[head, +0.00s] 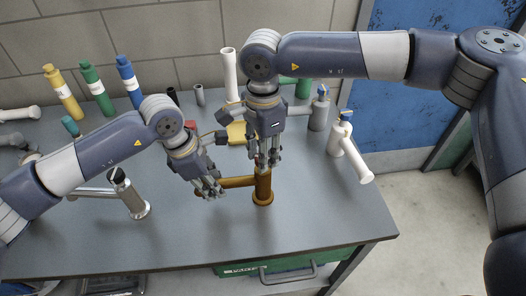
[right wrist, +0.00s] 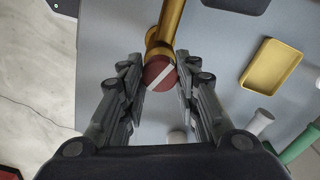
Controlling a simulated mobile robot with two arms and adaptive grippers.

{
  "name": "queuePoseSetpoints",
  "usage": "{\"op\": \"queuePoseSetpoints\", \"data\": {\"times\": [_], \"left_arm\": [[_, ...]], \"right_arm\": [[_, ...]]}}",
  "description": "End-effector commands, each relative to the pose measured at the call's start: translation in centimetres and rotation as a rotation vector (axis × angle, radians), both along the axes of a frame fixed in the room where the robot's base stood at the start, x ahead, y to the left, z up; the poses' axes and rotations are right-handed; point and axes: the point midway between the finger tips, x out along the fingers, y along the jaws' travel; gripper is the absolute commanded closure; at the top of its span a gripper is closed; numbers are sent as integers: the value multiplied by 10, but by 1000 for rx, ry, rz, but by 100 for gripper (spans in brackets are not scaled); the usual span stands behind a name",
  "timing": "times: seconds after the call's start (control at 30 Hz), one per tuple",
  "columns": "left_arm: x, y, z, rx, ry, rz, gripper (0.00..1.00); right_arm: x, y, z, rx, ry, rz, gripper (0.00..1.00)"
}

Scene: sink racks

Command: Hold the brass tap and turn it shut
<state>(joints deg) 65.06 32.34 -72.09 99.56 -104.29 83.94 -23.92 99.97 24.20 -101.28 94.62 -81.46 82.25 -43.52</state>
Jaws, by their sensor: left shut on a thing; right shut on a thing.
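The brass tap (head: 263,191) stands upright near the front middle of the grey worktop, with its spout (head: 236,183) pointing left. My left gripper (head: 213,192) is shut on the outer end of the spout. My right gripper (head: 263,166) points down from above and is shut on the tap's top knob. In the right wrist view, the round dark red knob (right wrist: 161,74) with a white stripe lies between the fingers of my right gripper (right wrist: 163,85). The fingers hide most of the knob in the head view.
A steel tap (head: 128,193) stands to the left and a white tap (head: 348,150) to the right. A shallow yellow tray (right wrist: 271,78) lies behind the brass tap. Yellow, green and blue bottles (head: 96,86) stand at the back wall. The worktop's front strip is clear.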

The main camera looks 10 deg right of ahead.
Motion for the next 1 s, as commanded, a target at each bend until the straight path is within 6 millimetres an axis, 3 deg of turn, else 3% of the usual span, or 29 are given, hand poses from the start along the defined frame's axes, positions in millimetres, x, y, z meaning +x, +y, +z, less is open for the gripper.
{"op": "queuePoseSetpoints", "data": {"times": [0.27,1.0], "left_arm": [[0,0,-1,1,1,0,99],[-1,0,0,0,2,-1,99]], "right_arm": [[0,1,0,3,1,-163,95],[0,1,0,4,-1,-843,95]]}}
